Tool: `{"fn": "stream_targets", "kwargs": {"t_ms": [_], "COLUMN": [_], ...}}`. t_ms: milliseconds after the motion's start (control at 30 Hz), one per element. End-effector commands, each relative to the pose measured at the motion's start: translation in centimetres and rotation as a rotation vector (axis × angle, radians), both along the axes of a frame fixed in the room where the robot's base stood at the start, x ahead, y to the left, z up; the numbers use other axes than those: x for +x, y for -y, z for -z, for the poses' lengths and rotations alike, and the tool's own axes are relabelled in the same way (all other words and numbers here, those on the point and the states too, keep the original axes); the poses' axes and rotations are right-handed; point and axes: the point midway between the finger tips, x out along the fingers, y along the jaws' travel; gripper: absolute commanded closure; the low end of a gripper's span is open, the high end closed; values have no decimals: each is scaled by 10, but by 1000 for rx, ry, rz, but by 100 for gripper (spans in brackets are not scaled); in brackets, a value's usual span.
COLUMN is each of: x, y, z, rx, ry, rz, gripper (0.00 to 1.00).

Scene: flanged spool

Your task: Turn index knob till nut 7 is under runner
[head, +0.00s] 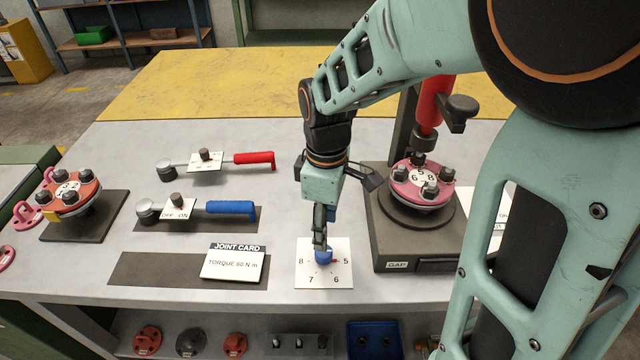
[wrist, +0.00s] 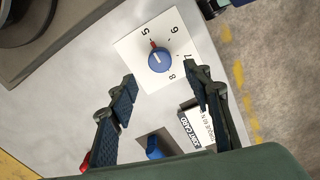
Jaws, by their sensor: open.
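The blue index knob (head: 323,257) sits on a white dial plate (head: 312,280) with the numbers 5, 6, 7 and 8. Its red pointer mark is on the side of the 5; the wrist view shows the knob (wrist: 159,61) too. My gripper (head: 320,243) is open just above the knob, pointing down. In the wrist view its fingers (wrist: 161,75) are spread apart, with the knob between and slightly beyond the tips. A pink flange (head: 422,185) with several nuts and a numbered white centre sits on a dark turntable. The red runner (head: 430,115) stands over its back nut, whose number I cannot read surely.
A red-handled wrench (head: 254,159) and a blue-handled wrench (head: 231,207) lie left of my arm. A joint card (head: 233,264) lies left of the dial. Another flange (head: 68,190) stands on a dark mat at far left. The dark GAP base (head: 398,262) is close right.

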Motion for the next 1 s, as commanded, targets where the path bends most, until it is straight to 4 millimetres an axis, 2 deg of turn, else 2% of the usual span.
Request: {"fn": "stream_targets", "kwargs": {"t_ms": [33, 200, 400, 800, 1000], "x": [-1, -1, 0, 0, 0], "y": [0, 0, 0, 0, 0], "z": [12, 44, 69, 76, 76], "rx": [-1, -1, 0, 1, 2], "ry": [-6, -4, -1, 1, 2], "rz": [0, 2, 0, 2, 2], "gripper": [55, 55, 55, 55, 77]}}
